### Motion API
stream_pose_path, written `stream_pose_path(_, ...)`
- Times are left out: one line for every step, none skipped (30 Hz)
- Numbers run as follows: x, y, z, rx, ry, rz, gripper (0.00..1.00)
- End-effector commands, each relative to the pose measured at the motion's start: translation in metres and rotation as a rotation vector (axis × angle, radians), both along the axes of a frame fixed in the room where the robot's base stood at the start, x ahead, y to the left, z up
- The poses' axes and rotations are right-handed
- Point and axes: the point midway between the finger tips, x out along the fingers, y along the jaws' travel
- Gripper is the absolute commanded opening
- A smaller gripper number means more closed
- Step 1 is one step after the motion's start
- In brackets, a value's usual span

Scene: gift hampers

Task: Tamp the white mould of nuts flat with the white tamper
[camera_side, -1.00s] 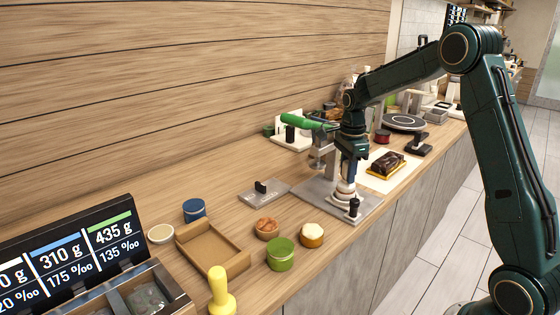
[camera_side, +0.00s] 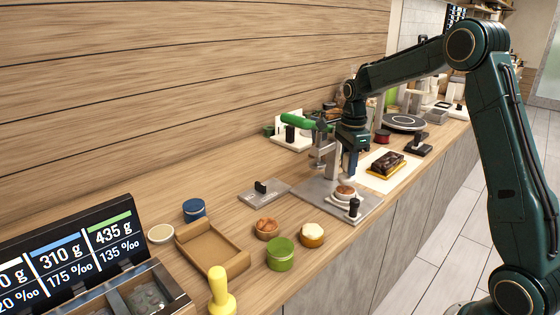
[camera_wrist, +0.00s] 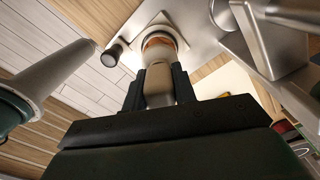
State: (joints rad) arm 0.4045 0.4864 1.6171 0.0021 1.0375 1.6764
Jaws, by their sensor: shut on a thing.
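The white mould (camera_side: 345,198) stands on a grey metal base plate (camera_side: 325,192), with brown nuts (camera_side: 345,190) showing in its top in the side view. My gripper (camera_side: 350,170) is directly above it. In the wrist view, my gripper (camera_wrist: 160,98) is shut on the pale handle of the white tamper (camera_wrist: 159,84), which points toward the mould (camera_wrist: 158,27). Orange-brown nuts (camera_wrist: 160,42) show around the tamper's end there. The tamper is mostly hidden by my gripper in the side view, and its exact gap to the nuts is unclear.
A black knob (camera_side: 354,208) stands at the plate's front corner. A chocolate block (camera_side: 387,163) lies to the right.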

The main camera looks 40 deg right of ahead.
Motion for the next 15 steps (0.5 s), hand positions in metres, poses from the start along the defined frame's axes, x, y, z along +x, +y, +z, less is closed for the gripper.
stream_pose_path(0.000,0.000,-0.001,0.000,0.000,0.000,0.02)
stream_pose_path(0.000,0.000,-0.002,0.000,0.000,0.000,0.02)
stream_pose_path(0.000,0.000,-0.003,0.000,0.000,0.000,0.02)
stream_pose_path(0.000,0.000,-0.004,0.000,0.001,0.000,0.02)
stream_pose_path(0.000,0.000,-0.005,0.000,0.001,0.000,0.02)
stream_pose_path(0.000,0.000,-0.006,0.000,0.001,0.000,0.02)
stream_pose_path(0.000,0.000,-0.007,0.000,0.001,0.000,0.02)
stream_pose_path(0.000,0.000,-0.008,0.001,0.002,0.000,0.02)
stream_pose_path(0.000,0.000,-0.009,0.000,0.001,0.000,0.02)
stream_pose_path(0.000,0.000,-0.010,0.000,0.001,0.000,0.02)
stream_pose_path(0.000,0.000,-0.010,0.000,0.001,0.000,0.02)
stream_pose_path(0.000,0.000,-0.011,0.000,0.000,0.000,0.02)
stream_pose_path(0.000,0.000,-0.012,0.000,0.000,0.000,0.02)
stream_pose_path(0.000,0.000,-0.012,0.000,0.000,0.000,0.02)
stream_pose_path(0.000,0.000,-0.012,0.000,0.000,0.000,0.02)
